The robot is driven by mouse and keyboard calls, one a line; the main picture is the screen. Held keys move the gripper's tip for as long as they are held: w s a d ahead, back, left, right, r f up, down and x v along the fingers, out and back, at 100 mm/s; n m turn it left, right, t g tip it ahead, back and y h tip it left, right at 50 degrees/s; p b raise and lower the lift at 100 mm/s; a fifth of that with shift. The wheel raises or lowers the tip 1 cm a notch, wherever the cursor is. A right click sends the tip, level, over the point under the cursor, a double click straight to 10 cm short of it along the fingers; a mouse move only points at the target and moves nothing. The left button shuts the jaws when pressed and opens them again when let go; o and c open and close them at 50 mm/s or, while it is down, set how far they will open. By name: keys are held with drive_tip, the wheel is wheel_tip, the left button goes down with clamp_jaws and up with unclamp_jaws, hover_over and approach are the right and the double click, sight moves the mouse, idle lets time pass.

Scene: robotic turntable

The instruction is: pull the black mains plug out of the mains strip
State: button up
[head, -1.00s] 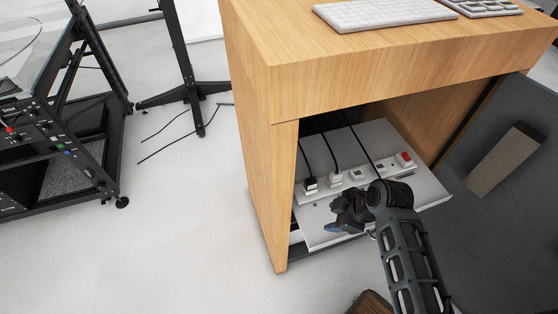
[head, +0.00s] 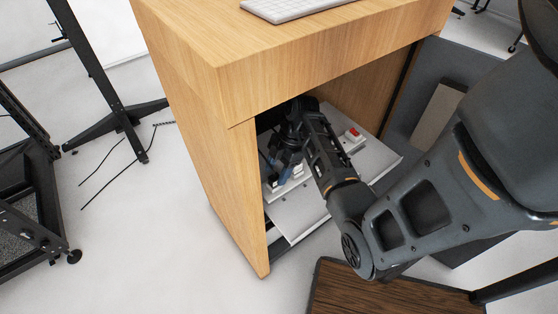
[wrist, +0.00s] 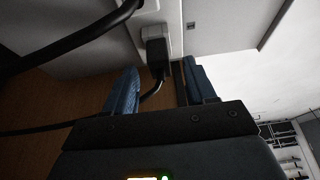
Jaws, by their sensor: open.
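The white mains strip (head: 350,142) lies on a pale shelf inside the wooden cabinet. My arm covers its middle in the head view. My gripper (head: 281,166) is inside the cabinet, over the strip's left part. In the wrist view, the black mains plug (wrist: 155,55) sits in a pale socket block (wrist: 157,31), its dark cable curving down from it. My gripper (wrist: 160,82) is open there, with one blue finger on each side of the plug in the picture. Contact cannot be told. In the head view the plug is largely hidden by my gripper.
The wooden cabinet (head: 190,130) encloses the shelf (head: 300,218), with its left side wall close to my gripper. The dark open door (head: 425,75) stands to the right. A thick black cable (wrist: 70,38) crosses the wrist view's upper left. Another socket (wrist: 190,26) lies right of the plug.

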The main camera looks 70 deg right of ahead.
drive_tip(key=shift+x, duration=1.45)
clamp_jaws()
drive_tip(key=shift+r+p, duration=2.1)
drive_tip(key=shift+r, duration=0.15)
